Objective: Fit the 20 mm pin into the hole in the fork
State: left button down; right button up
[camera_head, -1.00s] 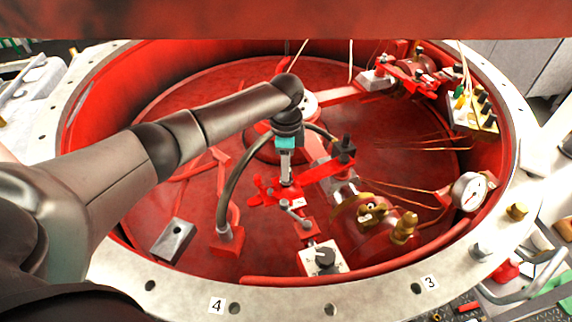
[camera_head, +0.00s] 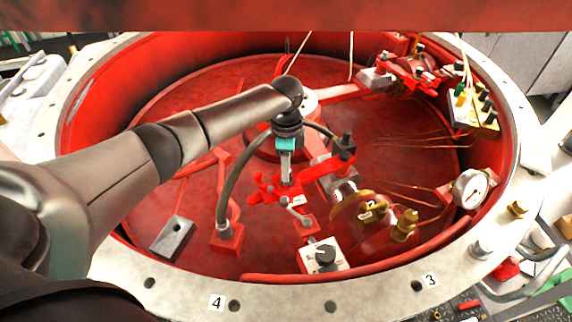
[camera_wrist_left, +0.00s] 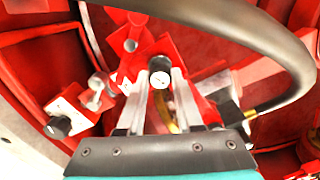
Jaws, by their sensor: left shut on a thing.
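My left gripper (camera_head: 287,182) points down over the middle of the red well, with its fingertips at a red forked bracket (camera_head: 267,190), which I take for the fork. In the left wrist view the fingers of my left gripper (camera_wrist_left: 160,82) are closed around a small round piece (camera_wrist_left: 159,78) with a pale end and a dark rim. I take it for the pin. In the head view the fingers hide most of it. The fork's hole does not show clearly, and I cannot tell whether the pin touches it. My right gripper is not in view.
A black hose (camera_head: 228,180) arches close to the left of my gripper. A brass valve (camera_head: 405,226), a pressure gauge (camera_head: 470,188) and a grey box with a black knob (camera_head: 324,256) stand to the right and front. A pale bolted rim (camera_head: 180,292) surrounds the well.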

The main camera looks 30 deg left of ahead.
pick_arm(q)
jog(key=shift+f, duration=0.1)
jog(key=shift+c, duration=2.4)
grip_release()
notch_tip(320, 180, up, 15)
jog(key=p, duration=0.3)
jog(key=shift+r+p, duration=0.2)
jog(key=shift+p, duration=0.1)
